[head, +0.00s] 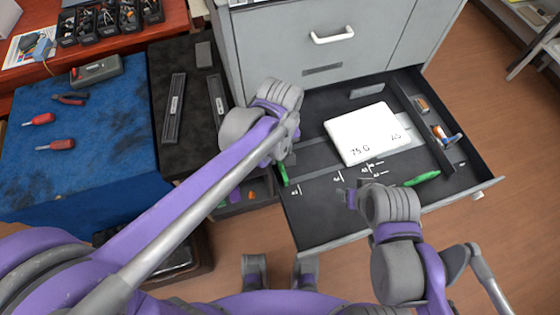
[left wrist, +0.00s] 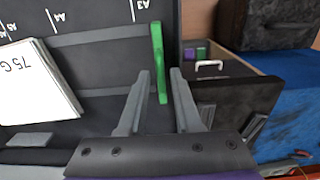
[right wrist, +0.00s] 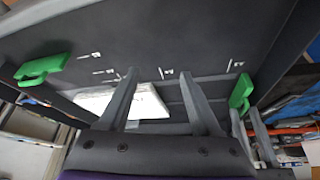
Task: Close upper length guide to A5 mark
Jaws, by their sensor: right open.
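A green guide (head: 283,175) stands at the left of the open drawer's dark floor, near the A3 mark (head: 295,191). In the left wrist view this guide (left wrist: 158,62) lies between the spread fingertips of my left gripper (left wrist: 160,72), with narrow gaps on both sides. Another green guide (head: 422,178) is at the right; it also shows in the right wrist view (right wrist: 42,66). My right gripper (right wrist: 158,77) is open and empty over the drawer floor, left of that guide in the head view. The A4 mark (head: 338,179) and several smaller marks (head: 374,170) lie between the guides.
A white paper stack (head: 365,135) labelled 75 G lies in the drawer behind the marks. A side compartment (head: 430,120) holds small items at the right. A blue-covered table (head: 90,130) with tools stands at the left.

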